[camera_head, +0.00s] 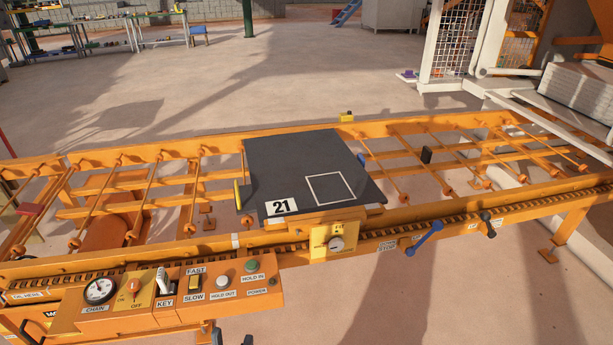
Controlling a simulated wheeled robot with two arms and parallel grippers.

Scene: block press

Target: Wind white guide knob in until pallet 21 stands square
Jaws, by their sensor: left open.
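Pallet 21 (295,165) is a dark board lying across the rollers, with a white "21" label at its front left corner and a white square outline on top. It looks slightly skewed to the conveyor rails. The white guide knob (336,243) sits on a yellow plate on the front rail, just below the pallet's front edge. My left gripper (232,339) shows only as dark tips at the bottom edge, open, below the control panel and apart from the knob. My right gripper is not in view.
An orange control panel (178,294) with a gauge, switches and buttons juts out front left. A blue handle (425,238) and a black-knobbed lever (488,223) stick out from the front rail, right of the knob. Open floor lies in front of the rail at right.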

